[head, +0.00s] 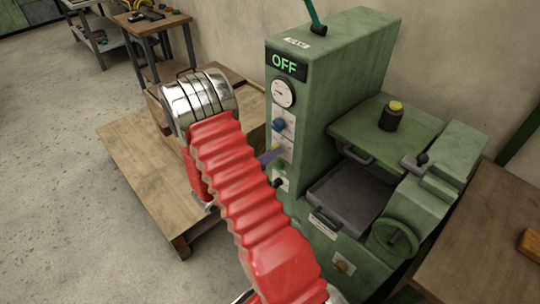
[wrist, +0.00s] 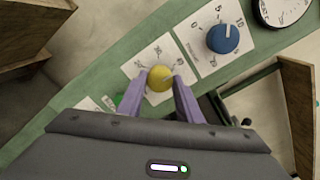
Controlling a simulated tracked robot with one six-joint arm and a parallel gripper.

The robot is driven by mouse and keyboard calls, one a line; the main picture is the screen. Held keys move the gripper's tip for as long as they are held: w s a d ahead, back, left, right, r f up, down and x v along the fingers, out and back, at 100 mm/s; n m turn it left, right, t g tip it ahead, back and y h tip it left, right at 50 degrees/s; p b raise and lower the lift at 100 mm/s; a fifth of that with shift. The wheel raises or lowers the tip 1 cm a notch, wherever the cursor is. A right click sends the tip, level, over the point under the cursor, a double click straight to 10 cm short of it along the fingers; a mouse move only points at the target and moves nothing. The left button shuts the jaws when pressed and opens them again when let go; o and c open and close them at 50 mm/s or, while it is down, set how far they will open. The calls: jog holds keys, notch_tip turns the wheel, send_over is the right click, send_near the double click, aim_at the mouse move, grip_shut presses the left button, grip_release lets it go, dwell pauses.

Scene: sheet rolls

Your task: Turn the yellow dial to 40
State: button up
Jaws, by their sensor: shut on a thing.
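The yellow dial (wrist: 160,78) is on a white scale plate on the green machine's panel in the wrist view. My gripper (wrist: 159,82) has its two purple fingers on either side of the dial, shut on it. Small numbers ring the dial, but I cannot clearly read which one its mark points at. In the head view my gripper (head: 270,156) reaches the machine's front panel from the left, and my red arm covers part of the panel.
A blue dial (wrist: 223,38) with its own scale sits beside the yellow one, with a round gauge (wrist: 284,8) beyond. The green machine (head: 350,70) shows a lit OFF sign (head: 286,65). A wooden platform (head: 135,150) stands left of the machine.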

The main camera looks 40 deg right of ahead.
jog(key=shift+w, duration=0.15)
dwell(0.3)
jog(key=o, duration=1)
jog(key=shift+o, duration=0.2)
jog(key=a, duration=1.3)
jog(key=shift+s+a, duration=0.25)
jog(key=shift+a, duration=0.15)
jog(key=shift+f, duration=0.1)
